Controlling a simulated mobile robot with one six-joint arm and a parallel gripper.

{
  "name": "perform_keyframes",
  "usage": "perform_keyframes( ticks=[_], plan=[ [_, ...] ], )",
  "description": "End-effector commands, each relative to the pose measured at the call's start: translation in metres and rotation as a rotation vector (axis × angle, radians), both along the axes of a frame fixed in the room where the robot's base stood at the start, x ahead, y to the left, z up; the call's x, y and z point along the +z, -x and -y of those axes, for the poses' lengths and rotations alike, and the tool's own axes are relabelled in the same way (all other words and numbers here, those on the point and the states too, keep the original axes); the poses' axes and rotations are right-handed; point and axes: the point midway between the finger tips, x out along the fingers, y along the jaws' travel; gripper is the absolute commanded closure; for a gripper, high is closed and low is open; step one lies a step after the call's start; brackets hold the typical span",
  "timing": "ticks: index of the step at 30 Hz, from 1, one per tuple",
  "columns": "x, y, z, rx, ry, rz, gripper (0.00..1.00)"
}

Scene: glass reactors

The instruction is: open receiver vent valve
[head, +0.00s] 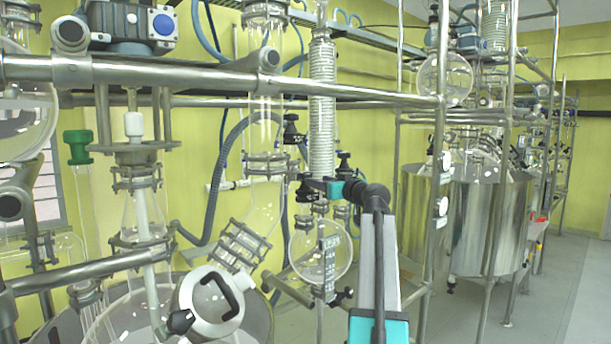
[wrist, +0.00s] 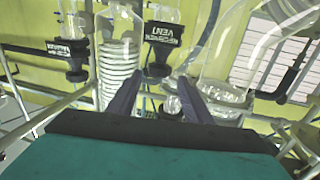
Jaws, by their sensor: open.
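The receiver vent valve (wrist: 160,52) is a black knob with a label reading "RECEIVER VENT", upside down in the wrist view. It lies just beyond the fingertips, between them in the picture. In the head view my gripper (head: 316,185) is at the neck area above the round glass receiver flask (head: 320,262). Several black knobs are clustered there, and I cannot tell which is the vent valve. Contact between fingers and knob cannot be made out.
A second labelled black valve (wrist: 72,55) is to the left in the wrist view. The glass coil condenser (head: 322,95) rises above the flask. Steel rails (head: 200,75) and glass tubes crowd the left. Steel vessels (head: 485,220) stand at the right, with open floor (head: 560,310) beside them.

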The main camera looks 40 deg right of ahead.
Motion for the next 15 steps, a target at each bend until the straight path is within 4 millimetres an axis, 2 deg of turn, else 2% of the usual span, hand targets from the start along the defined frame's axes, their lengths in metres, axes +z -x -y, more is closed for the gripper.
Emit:
perform_keyframes(
  ticks=[3,15],
  plan=[
    [0.004,-0.019,0.005,0.001,-0.001,-0.001,0.54],
    [0.004,-0.072,0.018,-0.001,0.000,0.000,0.54]
  ],
)
